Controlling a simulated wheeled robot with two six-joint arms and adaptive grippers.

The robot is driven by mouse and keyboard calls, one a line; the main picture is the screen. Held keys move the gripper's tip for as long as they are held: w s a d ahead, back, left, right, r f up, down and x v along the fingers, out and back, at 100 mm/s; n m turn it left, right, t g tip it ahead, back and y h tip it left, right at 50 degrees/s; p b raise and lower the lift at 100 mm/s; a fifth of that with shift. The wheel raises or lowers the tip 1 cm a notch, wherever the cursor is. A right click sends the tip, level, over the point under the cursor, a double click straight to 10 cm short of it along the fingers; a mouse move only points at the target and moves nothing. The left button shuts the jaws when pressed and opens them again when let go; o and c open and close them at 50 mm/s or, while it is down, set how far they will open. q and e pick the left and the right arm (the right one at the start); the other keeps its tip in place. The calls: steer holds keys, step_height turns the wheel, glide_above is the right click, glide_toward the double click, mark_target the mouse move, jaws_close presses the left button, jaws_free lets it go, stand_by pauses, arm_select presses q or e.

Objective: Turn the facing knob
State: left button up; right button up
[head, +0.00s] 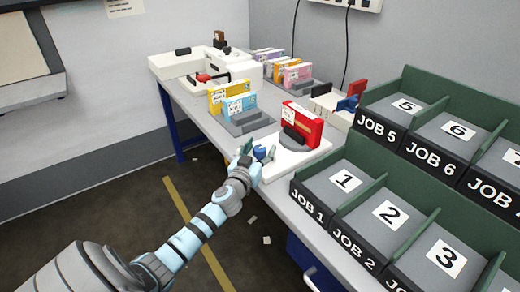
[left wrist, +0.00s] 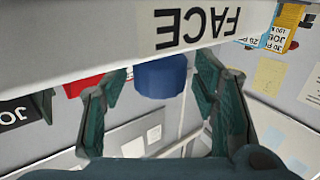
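The blue facing knob (left wrist: 160,76) sticks out below the white panel marked FACE (left wrist: 197,22), which appears upside down in the left wrist view. In the head view, the knob (head: 262,152) is at the front of a white stand (head: 285,165). My left gripper (left wrist: 160,82) is open, with its dark green fingers on either side of the knob and gaps showing between. It also shows at the stand's front in the head view (head: 252,153). My right gripper is not in view.
Green job bins (head: 352,172) stand close on the right. Yellow and blue boxes (head: 232,98) sit in a grey holder behind the stand. A white machine (head: 190,64) is at the table's far left end. Open floor lies left of the table.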

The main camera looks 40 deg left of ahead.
arm_select(q)
steer(key=c, duration=1.2)
steer(key=shift+o, duration=0.2)
